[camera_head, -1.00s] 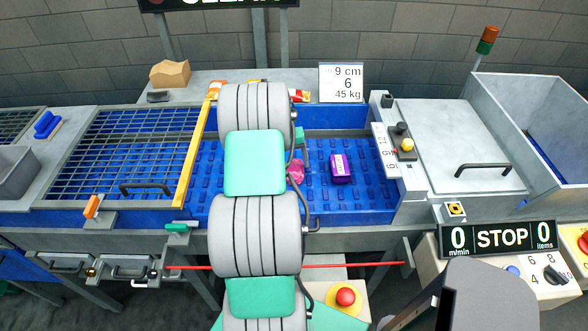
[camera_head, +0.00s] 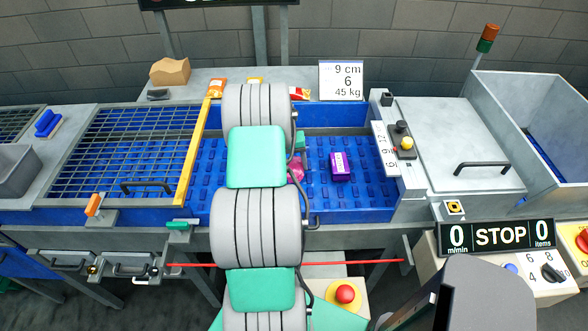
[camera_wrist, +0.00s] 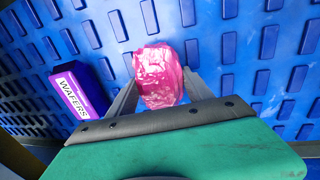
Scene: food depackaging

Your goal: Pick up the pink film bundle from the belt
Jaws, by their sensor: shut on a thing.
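The pink film bundle (camera_wrist: 158,76) is crumpled and shiny, and sits between the fingers of my gripper (camera_wrist: 155,84) in the wrist view. My gripper is shut on it, over the blue belt (camera_wrist: 230,30). In the head view only a part of the pink bundle (camera_head: 296,170) shows beside my arm, which hides the rest and most of the gripper. I cannot tell whether the bundle still touches the belt (camera_head: 365,195).
A purple wafers box (camera_head: 340,167) lies on the belt right of the bundle; the wrist view shows it at left (camera_wrist: 79,92). A grey cover (camera_head: 455,140) is at right. The display (camera_head: 500,238) reads STOP.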

